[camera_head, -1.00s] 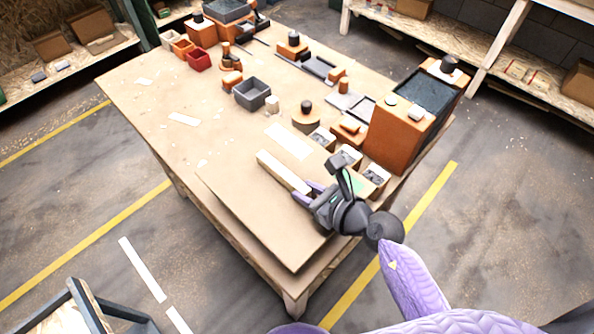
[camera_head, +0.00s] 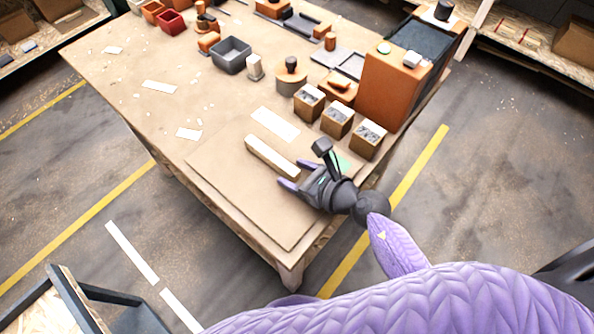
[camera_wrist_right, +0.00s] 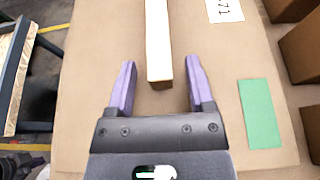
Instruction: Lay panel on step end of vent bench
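A long, pale, narrow panel-like piece (camera_head: 270,154) lies on a flat brown sheet (camera_head: 222,168) at the near end of the wooden bench (camera_head: 130,95). It also shows in the right wrist view (camera_wrist_right: 158,42). My right gripper (camera_head: 291,174) is open at the near end of the pale piece. In the right wrist view my gripper (camera_wrist_right: 159,64) has one finger on each side of that end, with gaps showing on both sides. I cannot tell the fingers' height above the sheet.
Three small boxes with grey contents (camera_head: 337,120) stand right of the pale piece, before a large orange box (camera_head: 392,88). A white label (camera_head: 275,124) and a green patch (camera_wrist_right: 261,113) lie nearby. A grey bin (camera_head: 231,56) stands farther back.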

